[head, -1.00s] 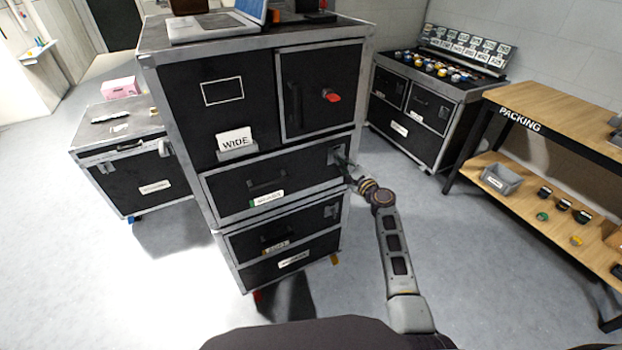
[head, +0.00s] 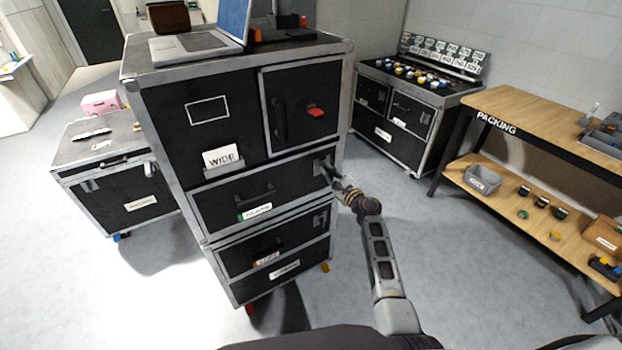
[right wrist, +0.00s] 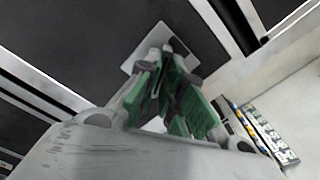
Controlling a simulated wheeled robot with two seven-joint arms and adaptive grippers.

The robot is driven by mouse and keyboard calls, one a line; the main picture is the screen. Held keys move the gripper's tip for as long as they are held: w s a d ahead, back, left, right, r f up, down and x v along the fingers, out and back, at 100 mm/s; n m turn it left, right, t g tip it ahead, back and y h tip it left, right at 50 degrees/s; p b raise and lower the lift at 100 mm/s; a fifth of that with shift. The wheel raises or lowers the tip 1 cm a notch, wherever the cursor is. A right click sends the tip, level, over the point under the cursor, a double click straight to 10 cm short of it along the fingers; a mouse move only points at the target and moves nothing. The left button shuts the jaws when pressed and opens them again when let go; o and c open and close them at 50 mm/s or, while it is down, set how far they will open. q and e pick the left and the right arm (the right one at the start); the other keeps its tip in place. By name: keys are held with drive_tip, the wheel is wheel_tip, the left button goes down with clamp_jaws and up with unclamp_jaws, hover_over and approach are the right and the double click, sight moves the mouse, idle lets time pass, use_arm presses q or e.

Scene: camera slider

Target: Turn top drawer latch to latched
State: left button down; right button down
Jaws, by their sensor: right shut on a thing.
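The black road case carries a wide top drawer (head: 225,206) below its upper compartments. The drawer's latch plate (head: 319,168) is at the drawer's right end; it also shows as a light plate in the right wrist view (right wrist: 203,44). My right gripper (head: 328,172) is at this plate. In the right wrist view its green-padded fingers (right wrist: 172,88) are shut on the latch, which they mostly hide. I cannot tell which way the latch points. My left gripper is not in view.
A red knob (head: 316,112) sits on the small door above the drawer. A laptop (head: 200,40) stands on the case top. The packing bench (head: 540,130) is at the right, with clear floor between it and the case.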

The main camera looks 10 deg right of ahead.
drive_tip(key=shift+m+p, duration=1)
drive_tip(key=shift+m, duration=0.3)
drive_tip(key=shift+m+p, duration=0.3)
drive_tip(key=shift+m, duration=0.1)
drive_tip(key=shift+m+p, duration=0.75)
drive_tip(key=shift+m, duration=0.05)
drive_tip(key=c, duration=1.8)
unclamp_jaws()
drive_tip(key=shift+o, duration=0.2)
drive_tip(key=shift+s, duration=0.1)
drive_tip(key=shift+p+v, duration=0.4)
drive_tip(key=shift+v, duration=0.45)
drive_tip(key=shift+p+v, duration=1)
drive_tip(key=shift+v, duration=1.55)
